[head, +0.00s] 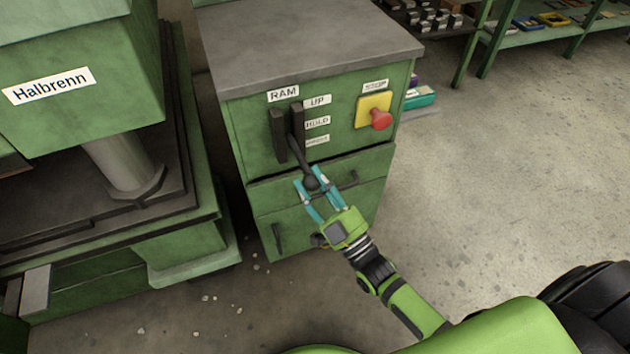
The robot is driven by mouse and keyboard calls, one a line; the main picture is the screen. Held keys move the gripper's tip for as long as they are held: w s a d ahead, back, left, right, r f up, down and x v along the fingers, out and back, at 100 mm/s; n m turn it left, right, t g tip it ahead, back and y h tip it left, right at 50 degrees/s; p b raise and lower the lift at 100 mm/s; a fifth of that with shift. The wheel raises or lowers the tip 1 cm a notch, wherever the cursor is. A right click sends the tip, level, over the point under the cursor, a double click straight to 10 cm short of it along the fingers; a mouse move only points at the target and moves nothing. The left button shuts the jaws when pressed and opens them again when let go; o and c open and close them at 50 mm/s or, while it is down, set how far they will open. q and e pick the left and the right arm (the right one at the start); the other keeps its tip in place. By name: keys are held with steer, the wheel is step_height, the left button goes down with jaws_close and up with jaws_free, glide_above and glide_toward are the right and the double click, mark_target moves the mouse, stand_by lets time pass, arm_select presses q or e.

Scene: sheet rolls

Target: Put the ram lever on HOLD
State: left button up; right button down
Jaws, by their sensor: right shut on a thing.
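The ram lever (302,155) is a dark rod with a black knob, coming out of a slotted black plate (278,135) on the front of a green cabinet. The plate sits under a RAM label (283,94). Beside the slot are the labels UP (317,101), HOLD (317,122) and a lower one too small to read. The lever slants down, its knob below the lowest label. My right gripper (318,184) is shut on the lever's knob, with teal fingers on both sides of it. My left gripper is not in view.
A red stop button (380,120) on a yellow box is right of the labels. The green cabinet (245,150) has drawers with dark handles below the lever. A green press labelled Halbrenn (75,130) stands at left. Open concrete floor (490,170) lies to the right.

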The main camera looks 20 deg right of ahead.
steer(key=shift+a+f, duration=0.2)
steer(key=shift+a, duration=0.05)
steer(key=c, duration=0.8)
jaws_free()
steer(key=shift+c, duration=0.2)
steer(key=shift+o, duration=0.2)
steer(key=shift+s+d, duration=0.1)
steer(key=shift+d, duration=0.05)
steer(key=v, duration=1.1)
steer(key=shift+s, duration=0.3)
steer(key=shift+f, duration=0.15)
